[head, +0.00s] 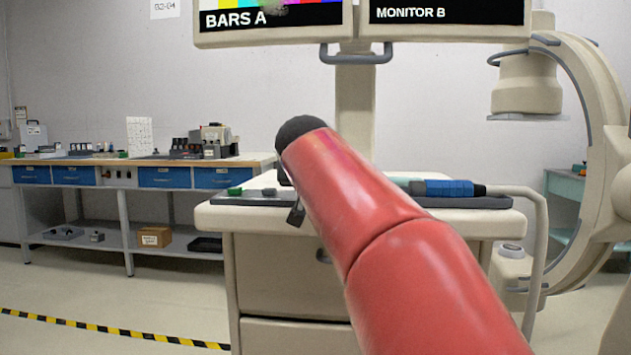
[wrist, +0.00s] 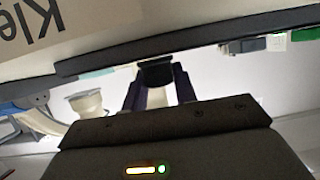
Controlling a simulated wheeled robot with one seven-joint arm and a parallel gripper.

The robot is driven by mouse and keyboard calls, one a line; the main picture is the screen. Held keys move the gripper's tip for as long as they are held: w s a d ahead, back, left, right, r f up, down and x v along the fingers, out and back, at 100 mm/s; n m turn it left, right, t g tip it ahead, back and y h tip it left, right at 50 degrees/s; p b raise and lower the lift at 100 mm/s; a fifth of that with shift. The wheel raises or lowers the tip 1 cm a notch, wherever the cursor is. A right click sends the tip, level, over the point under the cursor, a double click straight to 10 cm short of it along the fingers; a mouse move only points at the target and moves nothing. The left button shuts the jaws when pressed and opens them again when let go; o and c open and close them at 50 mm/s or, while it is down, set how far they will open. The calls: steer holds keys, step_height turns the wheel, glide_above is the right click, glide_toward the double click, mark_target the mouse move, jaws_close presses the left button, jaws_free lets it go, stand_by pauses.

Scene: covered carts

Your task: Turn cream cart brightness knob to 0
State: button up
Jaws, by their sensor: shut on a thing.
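The cream cart (head: 272,218) stands in front of me, with a dark mat on its top. My red arm crosses in front of it and hides the middle of its top. Part of my gripper (head: 296,213) shows small and dark by the arm's left edge. In the wrist view, which looks upside down, the two fingers of my gripper (wrist: 158,88) are closed on the sides of a small black knob-like thing (wrist: 157,72). No scale, mark or 0 is legible on it, so its setting cannot be told.
A blue-handled tool (head: 449,188) and a green piece (head: 235,191) lie on the cart's mat. Two monitors (head: 447,11) hang above on a post. A large C-shaped machine (head: 590,100) stands at right. A workbench (head: 122,162) stands at back left.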

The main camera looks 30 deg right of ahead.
steer(key=n+t+y+p, duration=0.1)
steer(key=n+y, duration=0.1)
steer(key=n+y+p, duration=0.2)
steer(key=shift+r+t+y, duration=0.15)
steer(key=shift+t+y, duration=0.15)
steer(key=shift+t, duration=0.1)
steer(key=n+y, duration=0.4)
steer(key=shift+d+f+y, duration=0.1)
steer(key=shift+f+y, duration=0.1)
steer(key=shift+y, duration=0.2)
steer(key=shift+n+g+y+p, duration=0.4)
steer(key=shift+n+y+p, duration=0.15)
steer(key=shift+n+y, duration=0.95)
steer(key=shift+n, duration=0.1)
steer(key=shift+f+g, duration=0.1)
steer(key=shift+g, duration=0.2)
steer(key=o, duration=1)
steer(key=shift+v, duration=3.9)
